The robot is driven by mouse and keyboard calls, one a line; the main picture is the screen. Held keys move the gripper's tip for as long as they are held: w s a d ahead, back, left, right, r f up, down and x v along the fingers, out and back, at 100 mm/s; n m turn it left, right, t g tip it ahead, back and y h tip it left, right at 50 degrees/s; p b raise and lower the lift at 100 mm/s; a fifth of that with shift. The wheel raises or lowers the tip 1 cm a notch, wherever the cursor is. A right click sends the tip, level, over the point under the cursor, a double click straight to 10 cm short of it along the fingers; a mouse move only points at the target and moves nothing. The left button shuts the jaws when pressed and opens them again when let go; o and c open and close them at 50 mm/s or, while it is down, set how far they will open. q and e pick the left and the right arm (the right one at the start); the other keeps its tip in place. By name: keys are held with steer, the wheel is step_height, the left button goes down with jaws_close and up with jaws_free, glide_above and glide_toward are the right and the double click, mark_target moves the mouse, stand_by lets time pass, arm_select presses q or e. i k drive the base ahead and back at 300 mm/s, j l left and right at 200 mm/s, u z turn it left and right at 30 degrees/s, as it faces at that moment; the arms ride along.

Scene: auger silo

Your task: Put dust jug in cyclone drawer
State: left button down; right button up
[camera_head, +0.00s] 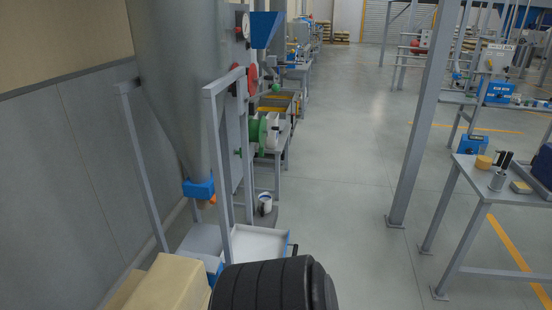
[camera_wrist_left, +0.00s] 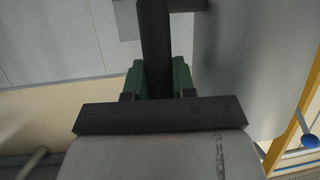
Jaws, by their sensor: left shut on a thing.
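In the left wrist view, the green fingers of my left gripper (camera_wrist_left: 158,82) are shut on a dark bar (camera_wrist_left: 155,40). I cannot tell for certain what the bar belongs to. In the head view, a grey cyclone cone (camera_head: 185,90) ends in a blue outlet (camera_head: 199,188). Below and right of it is an open white drawer-like tray (camera_head: 258,243) with a blue edge. A small white container (camera_head: 265,203), perhaps the dust jug, stands beyond the tray. My left gripper is not visible in the head view, and my right gripper is in neither view.
Grey frame posts (camera_head: 218,160) stand around the cyclone. Tan blocks (camera_head: 165,285) lie at the lower left. A grey column (camera_head: 412,150) and a workbench (camera_head: 520,187) with small items stand to the right. The floor (camera_head: 340,185) between is clear.

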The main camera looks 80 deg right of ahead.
mark_target(263, 254)
steer(key=l+z, duration=0.1)
steer(key=z, duration=2)
